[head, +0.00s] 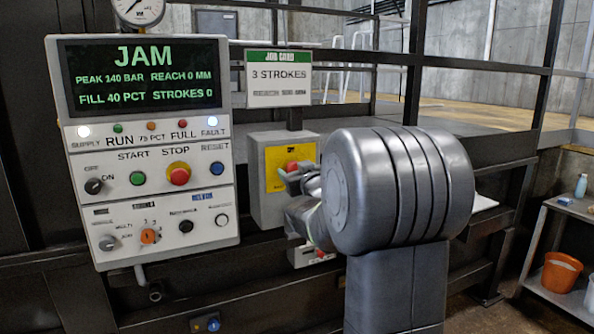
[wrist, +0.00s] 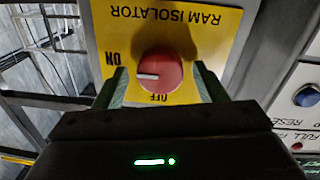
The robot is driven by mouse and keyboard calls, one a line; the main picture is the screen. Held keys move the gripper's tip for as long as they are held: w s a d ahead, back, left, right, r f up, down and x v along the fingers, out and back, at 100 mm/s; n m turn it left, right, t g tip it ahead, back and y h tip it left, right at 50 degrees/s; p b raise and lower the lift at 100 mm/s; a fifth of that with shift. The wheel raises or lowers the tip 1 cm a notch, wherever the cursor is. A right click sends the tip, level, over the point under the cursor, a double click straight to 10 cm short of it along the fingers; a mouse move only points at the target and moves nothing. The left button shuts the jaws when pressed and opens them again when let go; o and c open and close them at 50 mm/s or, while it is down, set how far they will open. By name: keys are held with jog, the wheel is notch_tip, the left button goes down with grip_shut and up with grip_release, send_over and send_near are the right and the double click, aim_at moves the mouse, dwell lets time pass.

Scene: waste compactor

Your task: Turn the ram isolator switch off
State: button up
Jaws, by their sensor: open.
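The ram isolator is a red round knob (wrist: 161,72) on a yellow plate (wrist: 205,28), lettered upside down in the wrist view. Its white pointer lies to the left, on the ON side and a little below the ON label; OFF is printed below the knob. In the head view the knob (head: 292,166) shows partly, on the grey isolator box (head: 264,205). My gripper (wrist: 160,77) is open, with one green-edged finger at each side of the knob. I see gaps beside it; contact cannot be told. In the head view my gripper (head: 299,182) is before the box, partly hidden by my arm.
A control panel (head: 155,215) with a JAM screen (head: 137,76), buttons and selectors stands left of the box. A job card (head: 278,76) hangs above it. Dark rails run behind. A shelf (head: 560,295) with an orange bucket (head: 562,271) stands at the far right.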

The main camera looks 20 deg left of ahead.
jog(key=c, duration=1)
jog(key=shift+f+b, duration=0.15)
jog(key=shift+b, duration=0.25)
jog(key=n+y+b, duration=0.1)
jog(key=n+b, duration=1.2)
jog(key=n, duration=0.5)
jog(key=shift+f, duration=0.15)
jog(key=shift+n+g, duration=0.3)
jog(key=shift+n, duration=0.2)
